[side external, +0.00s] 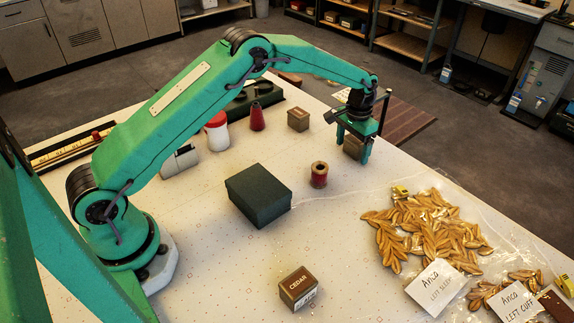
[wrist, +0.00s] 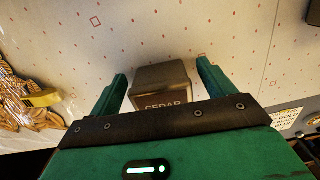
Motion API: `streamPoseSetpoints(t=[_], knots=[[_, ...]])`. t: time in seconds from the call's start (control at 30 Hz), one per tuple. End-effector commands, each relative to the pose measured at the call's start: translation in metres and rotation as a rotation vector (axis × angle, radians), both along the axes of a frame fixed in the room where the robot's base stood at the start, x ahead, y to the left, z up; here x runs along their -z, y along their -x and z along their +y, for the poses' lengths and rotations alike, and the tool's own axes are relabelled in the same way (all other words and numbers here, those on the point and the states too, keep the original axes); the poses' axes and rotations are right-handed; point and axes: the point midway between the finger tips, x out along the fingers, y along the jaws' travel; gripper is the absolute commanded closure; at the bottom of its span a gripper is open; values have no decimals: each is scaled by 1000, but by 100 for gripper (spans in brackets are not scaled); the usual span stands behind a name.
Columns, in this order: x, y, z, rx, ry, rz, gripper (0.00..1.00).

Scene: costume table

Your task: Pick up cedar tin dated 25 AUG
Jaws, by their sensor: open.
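A brown tin (wrist: 160,78) lettered CEDAR stands between the two fingers of my gripper (wrist: 162,69) in the wrist view. The fingers are open, one on each side, with a gap visible at the left. In the side view the same tin (side external: 353,147) is partly hidden by my gripper (side external: 352,152) near the table's far right edge. No date can be read on it. A second tin marked CEDAR (side external: 298,287) stands at the front of the table, its small side label unreadable. A third, similar tin (side external: 298,118) stands left of my gripper, its lettering too small to read.
A dark green box (side external: 258,194) and a red thread spool (side external: 319,174) stand mid-table. A red cone (side external: 257,117) and a red-lidded white jar (side external: 217,131) stand behind. Gold leaves (side external: 425,225) and paper cards (side external: 436,286) cover the right. The front left-centre is clear.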

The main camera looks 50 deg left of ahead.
Motion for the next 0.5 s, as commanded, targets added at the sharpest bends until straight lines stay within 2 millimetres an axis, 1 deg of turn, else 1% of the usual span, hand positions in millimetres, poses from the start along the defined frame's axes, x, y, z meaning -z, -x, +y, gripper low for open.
streamPoseSetpoints(t=[0.43, 0.47, 0.5], knots=[[0, 0, 0, 0, 0, 0, 18], [0, 0, 0, 0, 0, 0, 22], [0, 0, 0, 0, 0, 0, 30]])
